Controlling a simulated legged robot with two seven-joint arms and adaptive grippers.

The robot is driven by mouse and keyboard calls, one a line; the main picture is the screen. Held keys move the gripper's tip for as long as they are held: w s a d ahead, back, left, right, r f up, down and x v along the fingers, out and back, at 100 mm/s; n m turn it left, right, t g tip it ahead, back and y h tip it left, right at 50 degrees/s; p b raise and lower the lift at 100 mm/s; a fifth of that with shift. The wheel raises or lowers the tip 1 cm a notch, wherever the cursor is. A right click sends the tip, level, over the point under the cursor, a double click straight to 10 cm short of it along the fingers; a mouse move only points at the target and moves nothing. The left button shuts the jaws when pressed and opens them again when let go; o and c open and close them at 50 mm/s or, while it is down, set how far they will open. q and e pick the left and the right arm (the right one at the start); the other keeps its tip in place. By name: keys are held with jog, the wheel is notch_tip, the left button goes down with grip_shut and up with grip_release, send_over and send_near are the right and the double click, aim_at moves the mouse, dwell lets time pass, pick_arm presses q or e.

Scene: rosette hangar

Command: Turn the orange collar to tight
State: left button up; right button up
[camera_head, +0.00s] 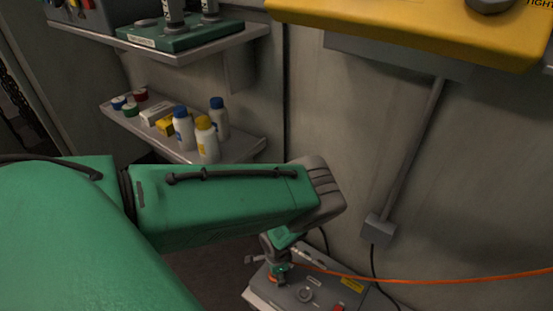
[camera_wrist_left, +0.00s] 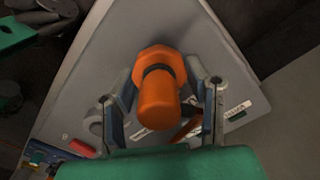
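The orange collar (camera_wrist_left: 155,62) has flat sides and sits around an orange plug (camera_wrist_left: 157,105) with a dark ring, above a grey panel box. My left gripper (camera_wrist_left: 160,80) has one finger on each side of the collar, and both fingertips appear to press against its sides. In the head view my left gripper (camera_head: 279,250) points down at the box, under my green forearm, and only a little orange (camera_head: 279,278) shows below it. My right gripper is in neither view.
The grey box (camera_head: 310,284) has a knob and a red part; an orange cable (camera_head: 430,283) runs right from it. A yellow housing (camera_head: 410,25) hangs at upper right. A shelf (camera_head: 240,148) with several bottles stands behind my forearm, by the wall.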

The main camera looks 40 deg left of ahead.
pick_arm(q)
jog(key=shift+m, duration=0.3)
jog(key=shift+f+m+b, duration=0.1)
jog(key=shift+m+b, duration=0.4)
jog(key=shift+m, duration=0.1)
jog(key=m+b, duration=0.1)
jog(key=m, duration=0.1)
jog(key=shift+m, duration=0.3)
jog(key=m, duration=0.2)
jog(key=shift+m, duration=0.3)
jog(key=m, duration=0.2)
jog(key=shift+m+b, duration=0.35)
jog(key=shift+m, duration=0.05)
jog(key=m, duration=0.4)
jog(key=shift+m+p, duration=0.4)
jog(key=shift+m, duration=1.7)
